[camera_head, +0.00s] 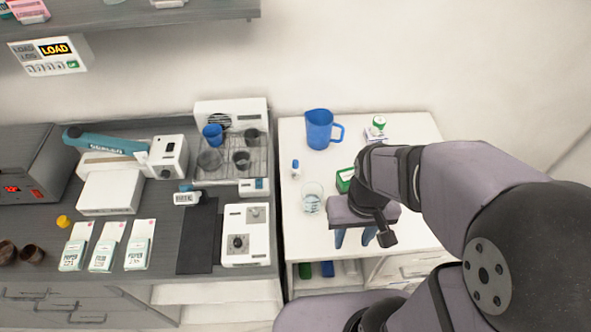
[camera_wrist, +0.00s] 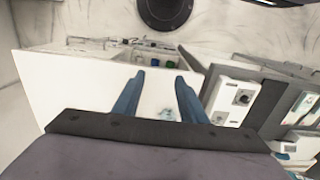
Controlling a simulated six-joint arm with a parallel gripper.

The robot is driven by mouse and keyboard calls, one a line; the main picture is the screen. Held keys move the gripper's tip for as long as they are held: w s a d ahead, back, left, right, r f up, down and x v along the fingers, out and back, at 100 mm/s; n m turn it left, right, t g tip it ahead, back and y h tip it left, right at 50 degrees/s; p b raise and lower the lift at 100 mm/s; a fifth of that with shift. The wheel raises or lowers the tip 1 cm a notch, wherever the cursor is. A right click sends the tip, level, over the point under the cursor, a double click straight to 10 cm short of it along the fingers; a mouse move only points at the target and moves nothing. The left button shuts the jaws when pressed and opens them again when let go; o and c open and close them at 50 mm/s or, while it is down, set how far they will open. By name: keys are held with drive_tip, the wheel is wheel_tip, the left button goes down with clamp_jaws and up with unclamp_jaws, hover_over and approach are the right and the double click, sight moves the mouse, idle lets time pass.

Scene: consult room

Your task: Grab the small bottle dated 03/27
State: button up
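No date can be read on any bottle. A small bottle with a blue cap (camera_head: 295,168) stands on the white table (camera_head: 420,235), left of the blue jug. A white and green container (camera_head: 378,124) is at the table's back. A small labelled bottle (camera_head: 187,198) is on the dark counter, left of the white table. My gripper (camera_head: 355,238) is over the front of the white table, its two blue fingers apart with nothing between them. The wrist view also shows my gripper (camera_wrist: 161,78) with spread fingers. My arm hides part of the table's right side.
A blue jug (camera_head: 319,130), a clear glass (camera_head: 312,198) and a green box (camera_head: 345,179) stand on the white table. My gripper is close to the box and glass. The dark counter (camera_head: 165,222) holds devices, a rack of cups and several packets. A shelf (camera_head: 150,14) hangs above.

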wheel_tip(320, 180, up, 4)
drive_tip(key=n+t+h+b, duration=0.8)
drive_tip(key=n+h+b, duration=0.2)
drive_tip(key=n+b, duration=1.7)
hover_over(294, 163)
drive_tip(key=s+a, duration=0.4)
drive_tip(key=s, duration=0.1)
drive_tip(key=m, duration=0.1)
drive_tip(key=shift+w+d+f, duration=0.2)
drive_tip(key=shift+w+f, duration=0.1)
drive_tip(key=shift+f, duration=2.35)
drive_tip(key=shift+w+d+f, duration=0.15)
drive_tip(key=shift+w+f, duration=0.15)
drive_tip(key=shift+f, duration=2.35)
drive_tip(key=shift+w+d+f, duration=0.2)
drive_tip(key=shift+w+f, duration=0.1)
drive_tip(key=shift+f, duration=2.35)
drive_tip(key=shift+w+d+f+p, duration=0.25)
drive_tip(key=shift+w+d+p, duration=0.05)
drive_tip(key=shift+w+d, duration=0.45)
drive_tip(key=shift+w+d+f+p, duration=0.25)
drive_tip(key=shift+w+d, duration=0.35)
drive_tip(key=shift+w, duration=0.2)
drive_tip(key=shift+w+d+f+t+h, duration=0.25)
drive_tip(key=shift+w+d+t+h, duration=0.05)
drive_tip(key=shift+d, duration=0.05)
